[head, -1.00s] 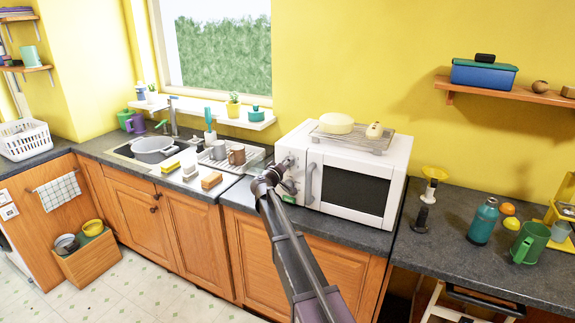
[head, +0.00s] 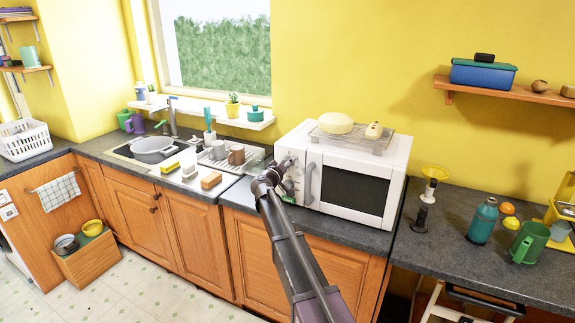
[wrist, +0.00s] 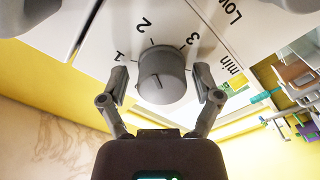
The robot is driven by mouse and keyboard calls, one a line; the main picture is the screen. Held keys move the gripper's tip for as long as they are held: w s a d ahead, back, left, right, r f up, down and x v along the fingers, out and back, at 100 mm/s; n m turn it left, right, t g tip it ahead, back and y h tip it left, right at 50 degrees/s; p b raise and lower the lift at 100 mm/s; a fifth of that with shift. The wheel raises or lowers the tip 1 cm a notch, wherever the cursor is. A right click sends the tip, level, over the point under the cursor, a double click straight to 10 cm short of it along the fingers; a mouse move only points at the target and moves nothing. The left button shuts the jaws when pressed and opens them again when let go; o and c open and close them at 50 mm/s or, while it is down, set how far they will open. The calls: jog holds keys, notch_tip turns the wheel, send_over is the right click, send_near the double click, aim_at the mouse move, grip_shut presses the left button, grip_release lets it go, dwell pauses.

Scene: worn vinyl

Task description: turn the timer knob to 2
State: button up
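The grey round timer knob (wrist: 163,75) is on the white microwave's front panel in the wrist view. The marks 1, 2 and 3 are printed around it, with "min" to the right. A short dark line shows on the knob's face, but I cannot tell for sure which mark it points at. My gripper (wrist: 164,84) is open, with one finger on each side of the knob and a visible gap on both sides. In the head view my gripper (head: 282,172) is at the left of the microwave (head: 358,160) front and hides the knob.
The microwave's door handle (head: 309,184) stands out just right of my gripper. A wire rack (head: 350,141) with a pale yellow item (head: 335,123) is on top. A dish rack with mugs (head: 236,154) and the sink are to the left.

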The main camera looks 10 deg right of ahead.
jog(key=shift+a, duration=0.15)
jog(key=v, duration=1.2)
dwell(0.3)
dwell(0.4)
jog(key=s+d+f+m+g+y, duration=0.25)
jog(key=s+d+f+g, duration=0.75)
jog(key=s, duration=0.6)
jog(key=s+a+f+g+y, duration=0.1)
jog(key=s+f+y, duration=0.3)
jog(key=s, duration=0.5)
jog(key=s+a+f+g+y, duration=0.1)
jog(key=s+f+g+y, duration=0.2)
jog(key=s, duration=0.7)
jog(key=shift+s+a+f+n+g+y, duration=0.15)
jog(key=shift+s+f+n+g+y, duration=0.2)
jog(key=shift+f+y, duration=0.35)
jog(key=shift+f, duration=0.1)
jog(key=shift+c, duration=0.2)
